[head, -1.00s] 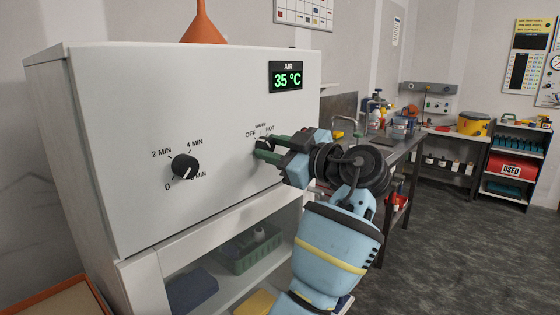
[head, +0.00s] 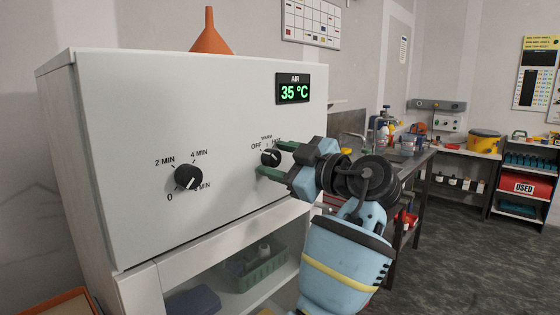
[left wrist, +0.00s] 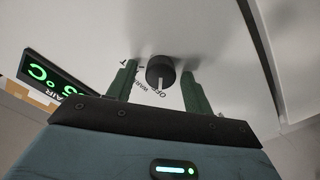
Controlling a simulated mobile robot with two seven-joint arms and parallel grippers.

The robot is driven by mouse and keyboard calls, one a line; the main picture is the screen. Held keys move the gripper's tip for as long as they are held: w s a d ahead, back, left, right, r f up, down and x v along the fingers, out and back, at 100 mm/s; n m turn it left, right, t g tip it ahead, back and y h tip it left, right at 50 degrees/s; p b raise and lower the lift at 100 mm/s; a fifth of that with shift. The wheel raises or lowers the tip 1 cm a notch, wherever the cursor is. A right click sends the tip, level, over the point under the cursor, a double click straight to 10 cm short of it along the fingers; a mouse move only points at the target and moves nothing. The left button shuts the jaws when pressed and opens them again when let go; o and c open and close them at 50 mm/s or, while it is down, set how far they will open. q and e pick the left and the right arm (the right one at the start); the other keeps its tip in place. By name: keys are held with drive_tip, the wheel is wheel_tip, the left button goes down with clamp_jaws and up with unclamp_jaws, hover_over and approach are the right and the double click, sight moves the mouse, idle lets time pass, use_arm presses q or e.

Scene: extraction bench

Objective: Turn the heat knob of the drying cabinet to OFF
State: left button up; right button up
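The white drying cabinet (head: 130,110) fills the left of the head view. Its heat knob (head: 271,158) is small, round and black, below the labels OFF, WARM and HOT. Its white mark points up and left, toward OFF; in the left wrist view the knob (left wrist: 160,70) has its mark by the OFF lettering. My left gripper (head: 275,160) is open, its green fingers apart on either side of the knob with gaps to it. They cover part of the HOT label. My right gripper is not in view.
A timer knob (head: 188,177) is on the same panel to the left. The display (head: 294,89) reads 35 °C. An orange funnel (head: 211,35) stands on top. Below is an open shelf with a green basket (head: 262,270). Open floor (head: 460,260) lies to the right.

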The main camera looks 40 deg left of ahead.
use_arm(q)
drive_tip(key=shift+d+f, duration=0.1)
drive_tip(key=shift+d, duration=0.4)
drive_tip(key=d+b, duration=0.1)
drive_tip(key=d, duration=0.6)
drive_tip(key=shift+s, duration=0.3)
drive_tip(key=shift+a, duration=0.1)
